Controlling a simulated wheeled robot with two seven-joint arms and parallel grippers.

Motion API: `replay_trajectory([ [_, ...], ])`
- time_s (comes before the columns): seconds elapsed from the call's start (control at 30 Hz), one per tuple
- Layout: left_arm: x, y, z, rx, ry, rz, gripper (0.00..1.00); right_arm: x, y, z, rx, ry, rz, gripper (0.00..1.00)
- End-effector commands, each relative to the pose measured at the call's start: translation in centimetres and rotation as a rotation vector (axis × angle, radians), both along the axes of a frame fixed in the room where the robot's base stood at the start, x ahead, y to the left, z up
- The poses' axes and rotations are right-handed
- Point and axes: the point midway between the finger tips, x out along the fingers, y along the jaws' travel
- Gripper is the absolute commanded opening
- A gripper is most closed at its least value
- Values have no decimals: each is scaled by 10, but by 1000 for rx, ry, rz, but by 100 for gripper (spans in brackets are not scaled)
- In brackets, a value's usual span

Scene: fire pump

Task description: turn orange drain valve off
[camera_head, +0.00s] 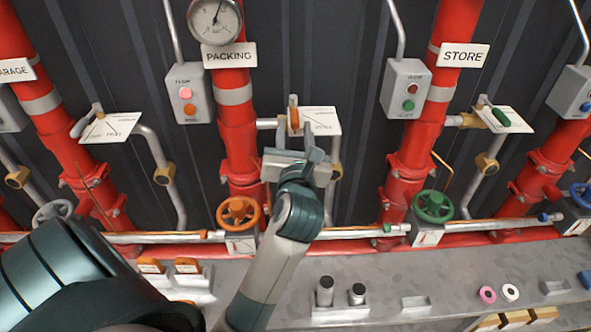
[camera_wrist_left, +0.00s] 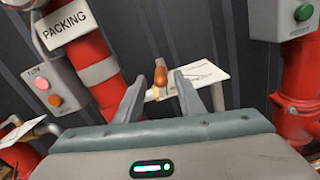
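The orange drain valve handle (camera_head: 294,117) is on the small pipe beside the red PACKING pipe, in front of a white label plate (camera_head: 322,121). The handle stands roughly upright. In the left wrist view the orange handle (camera_wrist_left: 160,74) shows ahead, in the gap between the fingers. My left gripper (camera_head: 292,143) is just below the handle in the head view. Its fingers (camera_wrist_left: 158,92) are apart with nothing between them that I can see gripped. Contact with the handle cannot be made out. My right gripper is not in view.
An orange handwheel (camera_head: 238,212) is lower on the PACKING pipe. A box (camera_head: 188,93) with pink and orange buttons is left of it. The STORE pipe (camera_head: 413,160) with a green handwheel (camera_head: 432,206) stands to the right. A grey ledge (camera_head: 400,270) runs below.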

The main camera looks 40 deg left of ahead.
Motion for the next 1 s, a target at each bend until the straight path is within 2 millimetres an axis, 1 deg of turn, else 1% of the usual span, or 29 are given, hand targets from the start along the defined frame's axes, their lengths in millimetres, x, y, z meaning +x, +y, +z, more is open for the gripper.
replay_trajectory([
  [0.03, -8, -6, -3, -2, -2, -1, 36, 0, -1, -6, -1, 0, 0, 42],
  [0.23, -33, -25, -3, -4, -3, -1, 36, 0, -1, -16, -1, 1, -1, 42],
  [0.27, -35, -26, 2, -2, 2, 1, 36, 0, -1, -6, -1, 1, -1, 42],
  [0.3, -37, -28, 3, -2, 4, 1, 36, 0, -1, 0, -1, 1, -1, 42],
  [0.47, -50, -38, 4, -2, 4, 2, 36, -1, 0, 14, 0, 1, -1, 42],
  [0.7, -73, -57, 3, -2, 5, 0, 36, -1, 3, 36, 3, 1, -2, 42],
  [0.9, -90, -69, 1, 0, 3, 1, 36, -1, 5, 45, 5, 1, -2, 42],
  [1.0, -95, -74, 1, -1, 1, 1, 36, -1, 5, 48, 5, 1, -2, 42],
])
